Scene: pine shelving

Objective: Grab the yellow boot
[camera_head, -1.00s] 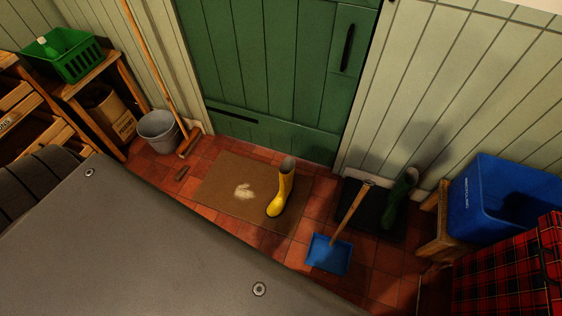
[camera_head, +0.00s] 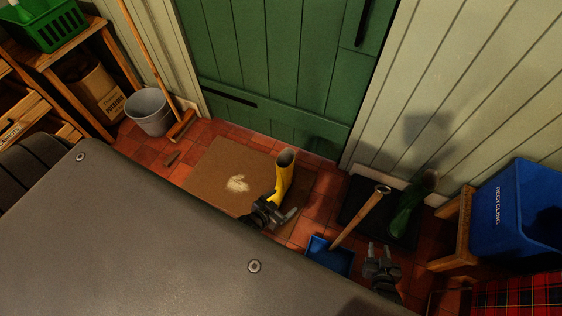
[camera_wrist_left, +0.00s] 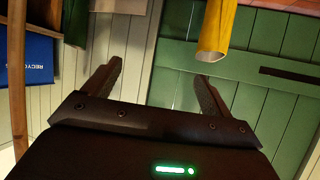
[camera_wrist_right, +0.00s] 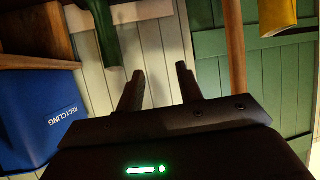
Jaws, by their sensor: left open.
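The yellow boot (camera_head: 284,176) stands upright on the brown mat, its grey-lined opening facing up. My left gripper (camera_head: 287,214) is in front of the boot in the head view and hides its foot. In the left wrist view the boot (camera_wrist_left: 216,28) hangs upside down in the picture, near the right fingertip and not between the fingers. The left gripper (camera_wrist_left: 158,72) is open and empty there. I cannot tell whether it touches the boot. My right gripper (camera_head: 380,252) is right of the blue dustpan. The right wrist view shows its fingers (camera_wrist_right: 159,72) apart and empty.
The brown doormat (camera_head: 210,175) lies before the green door. A blue long-handled dustpan (camera_head: 333,258) stands right of the boot. A green boot (camera_head: 408,205) is on a dark tray. A blue recycling bin (camera_head: 520,215) is at right, a grey bucket (camera_head: 148,112) at left.

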